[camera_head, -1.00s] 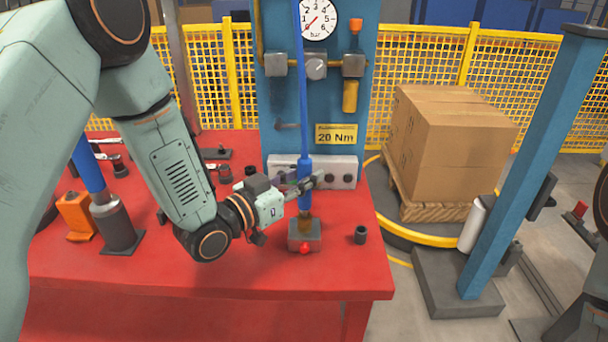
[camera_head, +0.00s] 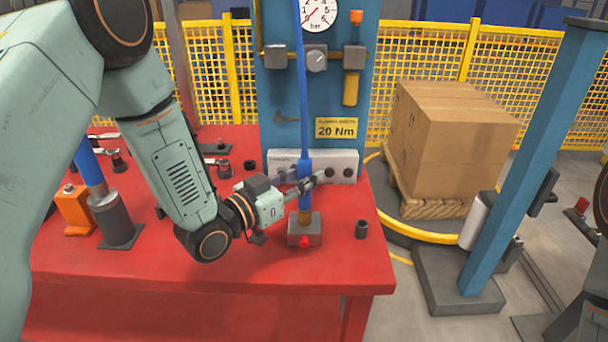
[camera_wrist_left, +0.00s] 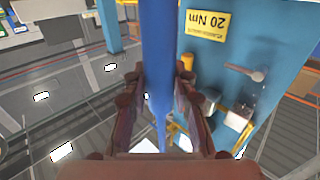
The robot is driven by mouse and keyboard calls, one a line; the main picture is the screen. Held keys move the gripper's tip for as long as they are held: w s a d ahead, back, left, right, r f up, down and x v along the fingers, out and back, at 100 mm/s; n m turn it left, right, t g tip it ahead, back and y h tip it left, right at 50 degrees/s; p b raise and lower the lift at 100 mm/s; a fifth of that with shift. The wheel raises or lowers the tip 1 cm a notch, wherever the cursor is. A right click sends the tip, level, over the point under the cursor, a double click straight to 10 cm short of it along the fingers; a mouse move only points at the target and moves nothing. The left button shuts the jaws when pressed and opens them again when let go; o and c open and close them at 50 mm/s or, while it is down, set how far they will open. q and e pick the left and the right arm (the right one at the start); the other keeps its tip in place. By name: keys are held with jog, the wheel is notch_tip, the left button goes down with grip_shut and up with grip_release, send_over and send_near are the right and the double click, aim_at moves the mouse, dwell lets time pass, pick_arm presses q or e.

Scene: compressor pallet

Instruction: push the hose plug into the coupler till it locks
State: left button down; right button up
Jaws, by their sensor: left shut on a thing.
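The blue hose (camera_head: 299,90) hangs down from above in front of the blue panel, with its thicker blue plug (camera_head: 304,170) at the lower end. My left gripper (camera_head: 305,186) is shut around the plug, and the hose also runs between its fingers in the left wrist view (camera_wrist_left: 157,70). The coupler is a grey block (camera_head: 305,236) with a brass neck (camera_head: 305,217) and a red button (camera_head: 304,242), standing on the red table. The plug is upright over the neck and its lower end meets it. I cannot tell whether it is locked. My right gripper is not in view.
A small dark socket (camera_head: 361,229) stands right of the coupler on the red table (camera_head: 190,290). A grey strip with holes (camera_head: 342,165) is behind the plug. An orange block (camera_head: 75,214) and a grey cylinder (camera_head: 113,220) stand at the left. The table's front is clear.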

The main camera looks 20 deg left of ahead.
pick_arm(q)
jog(key=shift+f, duration=0.15)
jog(key=c, duration=1)
grip_release()
jog(key=shift+s, duration=0.15)
jog(key=shift+v, duration=5.9)
jog(key=shift+s, duration=0.1)
